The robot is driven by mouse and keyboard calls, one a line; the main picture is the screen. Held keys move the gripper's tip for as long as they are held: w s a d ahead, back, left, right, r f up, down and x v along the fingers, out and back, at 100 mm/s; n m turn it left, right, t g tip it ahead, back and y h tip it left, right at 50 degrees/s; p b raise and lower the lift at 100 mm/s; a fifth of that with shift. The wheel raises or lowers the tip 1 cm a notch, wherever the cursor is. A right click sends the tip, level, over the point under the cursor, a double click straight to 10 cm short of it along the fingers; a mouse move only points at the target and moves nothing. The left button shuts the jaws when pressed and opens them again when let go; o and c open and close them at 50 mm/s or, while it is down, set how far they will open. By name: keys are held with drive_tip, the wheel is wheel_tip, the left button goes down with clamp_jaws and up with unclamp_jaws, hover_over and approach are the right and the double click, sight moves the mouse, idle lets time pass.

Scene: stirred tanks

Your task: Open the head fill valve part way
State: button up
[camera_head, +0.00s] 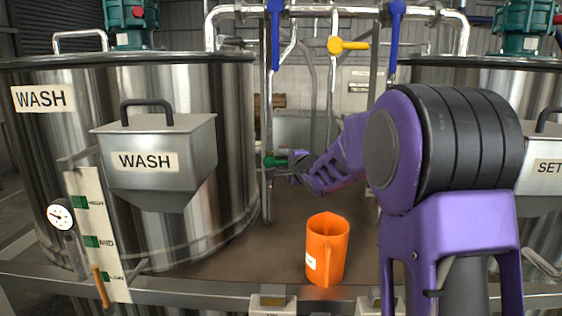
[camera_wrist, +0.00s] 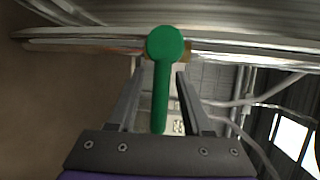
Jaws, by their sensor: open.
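A green valve handle (camera_head: 275,161) sits on a thin vertical pipe behind the bench, right of the WASH tank. In the wrist view the green handle (camera_wrist: 160,95) has a round hub at the far end and a lever reaching back toward my palm. My gripper (camera_head: 290,163) is at this handle; the wrist view shows its jaws (camera_wrist: 158,74) open, one finger on each side of the lever, with visible gaps. No label names this valve. A yellow handle (camera_head: 348,45) lies level on the upper pipework, and two blue handles (camera_head: 275,35) (camera_head: 395,38) hang down.
The WASH tank (camera_head: 225,120) with its hopper (camera_head: 160,150) and level gauge stands at left; another tank (camera_head: 450,70) is at right, partly behind my arm. An orange jug (camera_head: 327,250) stands on the bench, front centre. The bench between tank and jug is clear.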

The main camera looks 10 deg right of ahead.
drive_tip(key=shift+c, duration=0.2)
clamp_jaws()
idle(1.3)
